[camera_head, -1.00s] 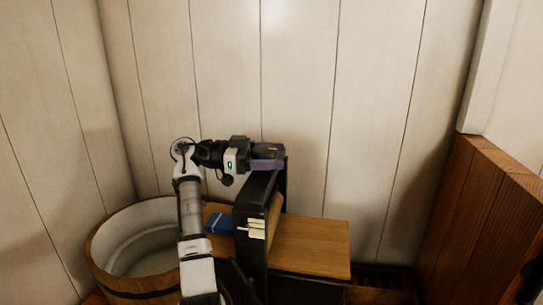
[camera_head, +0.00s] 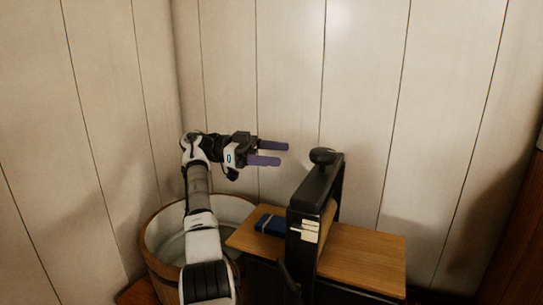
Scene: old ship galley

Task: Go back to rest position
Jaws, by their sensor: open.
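My gripper (camera_head: 271,153) is at the end of my raised arm, left of the middle of the head view. Its two purple fingers point right and are spread apart, with nothing between them. It hovers above the level of the wooden board, left of the black upright piece (camera_head: 316,190) with a rounded knob on top, and apart from it.
A wooden tub (camera_head: 155,235) stands behind and beside my arm. A wooden board (camera_head: 365,256) holds a dark blue object (camera_head: 271,224). Pale panelled walls (camera_head: 290,70) close the corner. A dark wooden panel (camera_head: 500,250) stands at the right edge.

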